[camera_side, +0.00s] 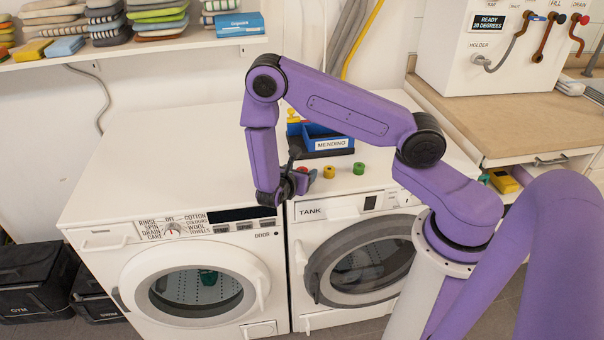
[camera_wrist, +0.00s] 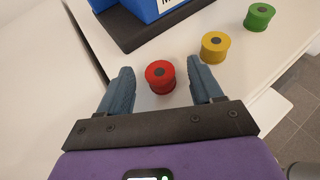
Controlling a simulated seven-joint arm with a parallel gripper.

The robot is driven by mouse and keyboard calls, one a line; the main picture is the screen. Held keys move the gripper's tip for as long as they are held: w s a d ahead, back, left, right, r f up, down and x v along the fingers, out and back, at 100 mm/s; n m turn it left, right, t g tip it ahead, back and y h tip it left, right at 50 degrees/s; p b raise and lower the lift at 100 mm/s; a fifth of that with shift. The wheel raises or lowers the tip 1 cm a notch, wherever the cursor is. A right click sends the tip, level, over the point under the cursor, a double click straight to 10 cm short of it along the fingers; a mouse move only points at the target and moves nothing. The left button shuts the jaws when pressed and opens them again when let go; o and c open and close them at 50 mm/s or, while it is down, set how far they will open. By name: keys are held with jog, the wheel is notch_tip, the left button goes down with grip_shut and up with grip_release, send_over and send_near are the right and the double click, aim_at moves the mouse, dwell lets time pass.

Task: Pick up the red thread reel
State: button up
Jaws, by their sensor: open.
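The red thread reel (camera_wrist: 160,76) stands upright on the white machine top, with a dark centre on its upper face.
A yellow reel (camera_wrist: 215,46) and a green reel (camera_wrist: 259,17) stand in a row to the right of the red one. A blue bin marked MENDING (camera_side: 328,139) sits on a dark base behind them. The left machine top (camera_side: 165,150) is clear.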

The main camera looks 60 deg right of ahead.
jog(key=c, duration=1.1)
jog(key=shift+r, duration=0.1)
